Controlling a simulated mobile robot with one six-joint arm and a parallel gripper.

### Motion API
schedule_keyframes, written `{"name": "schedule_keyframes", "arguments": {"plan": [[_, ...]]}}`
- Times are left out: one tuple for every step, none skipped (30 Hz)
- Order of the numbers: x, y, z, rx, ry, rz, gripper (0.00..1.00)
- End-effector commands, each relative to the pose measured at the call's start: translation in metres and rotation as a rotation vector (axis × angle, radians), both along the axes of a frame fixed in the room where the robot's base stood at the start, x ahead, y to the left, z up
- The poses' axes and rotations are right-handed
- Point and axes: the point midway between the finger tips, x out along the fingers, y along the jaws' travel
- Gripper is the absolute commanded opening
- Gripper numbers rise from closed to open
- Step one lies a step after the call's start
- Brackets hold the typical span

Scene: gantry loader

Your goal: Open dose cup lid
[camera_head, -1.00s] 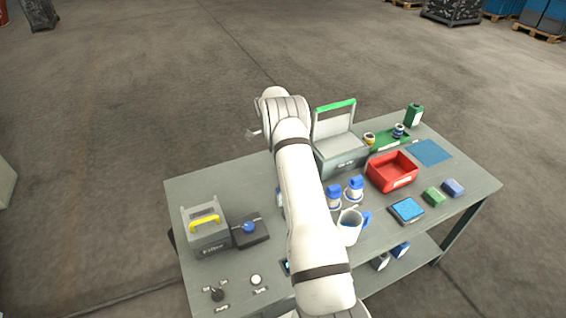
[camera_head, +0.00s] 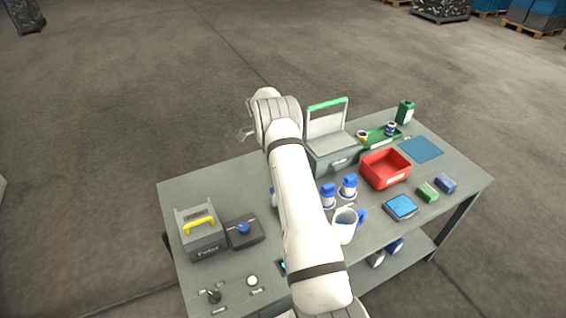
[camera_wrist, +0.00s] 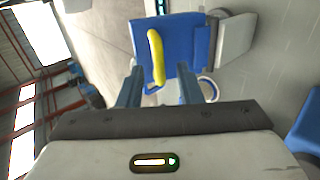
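A blue lid-like plate (camera_wrist: 185,38) with a yellow bar (camera_wrist: 157,57) on it is in the upper middle of the wrist view, beyond my fingers. I take it to be the dose cup lid, but its cup is not clear to see. My gripper (camera_wrist: 160,86) is open, with its two fingers apart and a gap between them. The yellow bar's lower end lies in line with this gap; I cannot tell whether anything touches. In the head view my gripper (camera_head: 246,133) shows only in part, left of my wrist. My arm hides the table behind it there.
On the table (camera_head: 185,187) stand a grey case (camera_head: 203,240) with a yellow handle, a blue-knobbed box (camera_head: 243,238), blue-capped bottles (camera_head: 328,195), a white jug (camera_head: 344,228), a red bin (camera_head: 386,172) and a grey box with raised green-edged lid (camera_head: 327,123). The front left holds small switches.

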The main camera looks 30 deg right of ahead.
Motion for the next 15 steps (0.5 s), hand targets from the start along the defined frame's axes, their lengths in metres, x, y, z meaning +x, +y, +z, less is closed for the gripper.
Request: {"name": "schedule_keyframes", "arguments": {"plan": [[0.000,0.000,0.001,0.000,-0.001,0.000,0.32],[0.000,0.000,0.003,0.000,-0.001,0.000,0.32],[0.000,0.000,0.006,0.000,-0.002,0.000,0.32],[0.000,0.000,0.009,-0.001,-0.002,-0.001,0.32],[0.001,0.000,0.012,-0.001,-0.002,-0.001,0.32],[0.001,0.000,0.018,-0.001,-0.003,0.000,0.32],[0.001,0.000,0.024,-0.001,-0.004,0.000,0.32],[0.000,0.000,0.030,-0.001,-0.004,-0.001,0.32],[0.001,0.000,0.038,-0.001,-0.005,0.000,0.32],[0.001,0.000,0.045,-0.001,-0.005,0.000,0.32],[0.000,0.000,0.051,-0.001,-0.004,0.000,0.32],[0.000,0.000,0.061,-0.001,-0.005,0.000,0.32],[0.000,0.000,0.068,-0.001,-0.004,0.000,0.32],[0.000,0.000,0.074,-0.001,-0.004,0.000,0.32],[0.000,0.000,0.084,-0.001,-0.001,-0.001,0.32]]}}
